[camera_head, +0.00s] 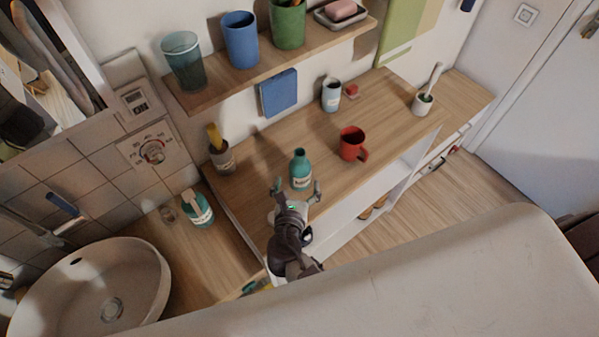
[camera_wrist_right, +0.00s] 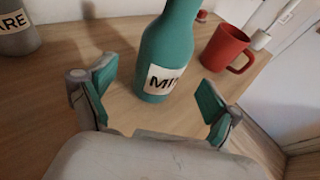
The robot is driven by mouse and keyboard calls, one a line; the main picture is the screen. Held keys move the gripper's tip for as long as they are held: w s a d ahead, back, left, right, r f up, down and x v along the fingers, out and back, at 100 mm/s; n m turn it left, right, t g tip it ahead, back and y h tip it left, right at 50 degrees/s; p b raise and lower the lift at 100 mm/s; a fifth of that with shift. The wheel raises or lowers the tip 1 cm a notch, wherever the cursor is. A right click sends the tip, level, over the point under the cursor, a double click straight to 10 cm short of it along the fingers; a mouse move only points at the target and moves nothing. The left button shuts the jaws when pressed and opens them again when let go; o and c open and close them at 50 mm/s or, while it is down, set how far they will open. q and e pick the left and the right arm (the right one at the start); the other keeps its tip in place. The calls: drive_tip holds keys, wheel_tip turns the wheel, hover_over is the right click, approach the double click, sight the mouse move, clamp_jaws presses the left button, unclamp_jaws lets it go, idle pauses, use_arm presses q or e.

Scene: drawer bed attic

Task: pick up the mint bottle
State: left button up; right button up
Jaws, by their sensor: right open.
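The mint bottle (camera_head: 301,170) is teal with a white label and stands upright on the wooden counter (camera_head: 390,110). In the right wrist view the bottle (camera_wrist_right: 167,60) stands just ahead of my right gripper, and its label shows the letters "MI". My right gripper (camera_head: 297,187) is open, with its two teal-padded fingers spread toward the bottle. In the right wrist view the gripper (camera_wrist_right: 160,95) shows a finger on either side below the bottle, with nothing held. My left gripper is in neither view.
A red mug (camera_head: 352,143) stands right of the bottle, also seen in the wrist view (camera_wrist_right: 226,48). A grey labelled holder (camera_head: 221,158) stands to the left. A white-labelled cup (camera_head: 331,95) is behind. A shelf (camera_head: 270,68) with cups overhangs the back. A sink (camera_head: 95,285) is at lower left.

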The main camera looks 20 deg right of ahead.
sight(298, 179)
drive_tip(key=b+x, duration=0.2)
drive_tip(key=x, duration=0.2)
drive_tip(key=shift+w+d, duration=0.1)
drive_tip(key=shift+w+d+f, duration=0.1)
drive_tip(key=shift+w+d, duration=0.05)
drive_tip(key=shift+w, duration=0.3)
drive_tip(key=shift+s, duration=0.15)
drive_tip(key=c, duration=1.3)
